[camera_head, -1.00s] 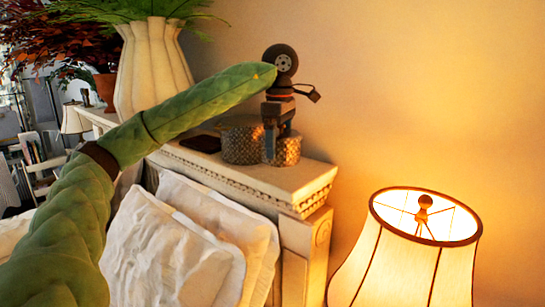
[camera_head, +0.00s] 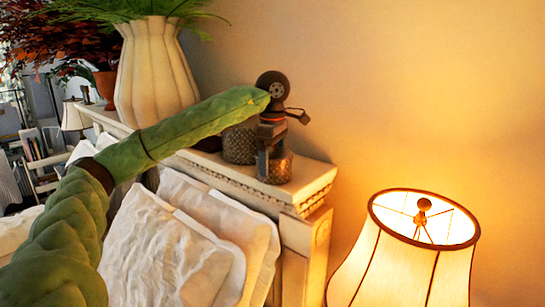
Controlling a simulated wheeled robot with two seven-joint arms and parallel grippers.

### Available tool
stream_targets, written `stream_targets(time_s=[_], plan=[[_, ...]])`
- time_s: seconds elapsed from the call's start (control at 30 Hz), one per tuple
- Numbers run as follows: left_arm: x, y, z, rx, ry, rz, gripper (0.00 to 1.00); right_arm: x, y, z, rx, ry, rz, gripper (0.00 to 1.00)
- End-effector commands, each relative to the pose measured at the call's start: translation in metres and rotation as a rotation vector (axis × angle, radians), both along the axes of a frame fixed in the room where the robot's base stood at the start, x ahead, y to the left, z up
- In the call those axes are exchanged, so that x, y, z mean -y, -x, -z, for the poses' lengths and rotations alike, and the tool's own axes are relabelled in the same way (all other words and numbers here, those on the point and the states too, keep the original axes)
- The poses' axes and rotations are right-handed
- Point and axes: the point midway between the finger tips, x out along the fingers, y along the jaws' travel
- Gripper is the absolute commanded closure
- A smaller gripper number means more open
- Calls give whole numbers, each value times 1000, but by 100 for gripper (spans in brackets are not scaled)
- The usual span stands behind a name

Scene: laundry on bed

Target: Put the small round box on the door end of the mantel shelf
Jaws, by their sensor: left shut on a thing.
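The small round box (camera_head: 284,168), woven-looking and grey-brown, is at the near right end of the mantel shelf (camera_head: 312,180). My left gripper (camera_head: 271,170) points down over it and is shut on it, hiding its left part. I cannot tell whether the box rests on the shelf or hangs just above it. My green-sleeved left arm comes in from the lower left. My right gripper is not in view.
A larger round box (camera_head: 239,146) of similar pattern stands just behind and left. A white fluted vase (camera_head: 155,75) stands farther along the shelf. White pillows (camera_head: 175,250) lie below, and a lit lamp (camera_head: 410,250) stands at lower right.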

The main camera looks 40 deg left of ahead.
Motion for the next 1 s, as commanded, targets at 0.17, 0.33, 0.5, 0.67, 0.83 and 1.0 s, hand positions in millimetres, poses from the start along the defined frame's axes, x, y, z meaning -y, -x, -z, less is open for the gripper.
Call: stream_targets(time_s=[0.17,0.33,0.5,0.67,0.83,1.0], plan=[[0,0,3,2,1,0,28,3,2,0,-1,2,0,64],[0,0,3,2,1,0,28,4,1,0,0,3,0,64],[0,0,4,1,1,0,0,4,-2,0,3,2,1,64],[0,0,4,1,1,0,0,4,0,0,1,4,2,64],[0,0,2,2,1,0,0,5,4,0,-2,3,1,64],[0,0,-13,5,0,-1,0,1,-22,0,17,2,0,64]])
